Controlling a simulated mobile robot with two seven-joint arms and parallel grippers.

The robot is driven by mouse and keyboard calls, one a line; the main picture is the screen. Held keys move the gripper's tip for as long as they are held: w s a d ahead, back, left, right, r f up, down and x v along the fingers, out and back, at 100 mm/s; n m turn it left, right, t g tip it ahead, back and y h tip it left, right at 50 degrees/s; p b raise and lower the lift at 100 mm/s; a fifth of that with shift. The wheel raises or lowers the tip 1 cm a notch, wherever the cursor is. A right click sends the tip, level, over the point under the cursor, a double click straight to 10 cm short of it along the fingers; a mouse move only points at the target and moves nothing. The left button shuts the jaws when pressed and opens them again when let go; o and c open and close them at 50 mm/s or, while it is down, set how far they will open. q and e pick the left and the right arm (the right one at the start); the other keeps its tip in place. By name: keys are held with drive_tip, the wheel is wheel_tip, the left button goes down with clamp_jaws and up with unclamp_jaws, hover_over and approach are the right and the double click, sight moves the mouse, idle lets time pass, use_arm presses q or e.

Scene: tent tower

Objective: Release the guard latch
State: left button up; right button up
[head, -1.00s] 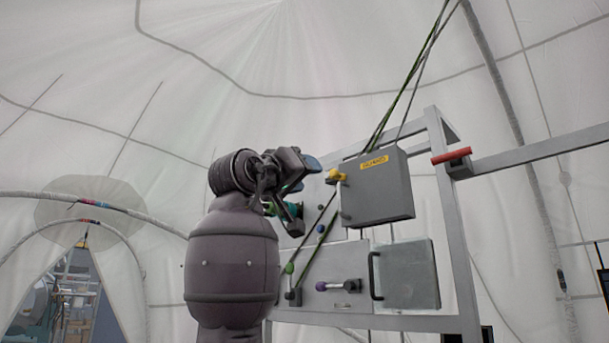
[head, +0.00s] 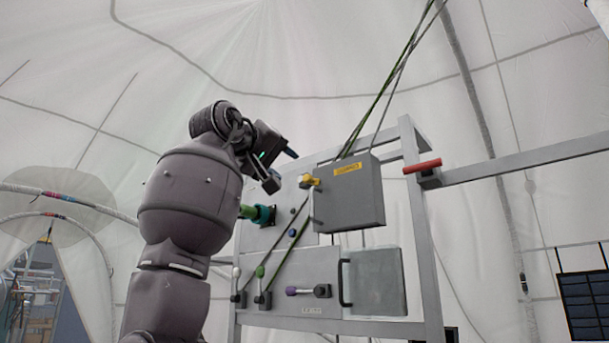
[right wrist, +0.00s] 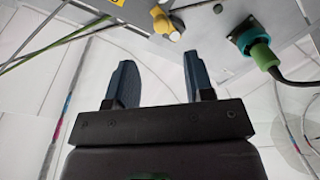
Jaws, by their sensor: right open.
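The guard is a grey box (head: 352,205) with a yellow label, at the upper right of the panel. A yellow latch handle (head: 309,180) sits at its left upper edge; it also shows at the top of the right wrist view (right wrist: 163,22). My right gripper (head: 282,169) is left of the yellow handle and slightly above it, apart from it. In the right wrist view its two blue fingers (right wrist: 161,80) are spread with nothing between them, and the handle lies beyond them. My left gripper is not in view.
A teal connector with a green plug (head: 262,214) is on the panel below my right gripper. Lower down are several coloured-knob levers, a purple-ended handle (head: 308,291) and a grey door with a black handle (head: 345,283). A red handle (head: 422,166) is on the frame at right.

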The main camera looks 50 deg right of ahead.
sight(305, 179)
drive_tip(key=d, duration=0.3)
drive_tip(key=w+d+p, duration=0.1)
drive_tip(key=d, duration=0.5)
drive_tip(key=shift+w+p, duration=0.35)
drive_tip(key=shift+p, duration=0.05)
drive_tip(key=shift+a, duration=0.1)
clamp_jaws()
drive_tip(key=shift+f+m, duration=0.25)
drive_tip(key=shift+m, duration=0.35)
unclamp_jaws()
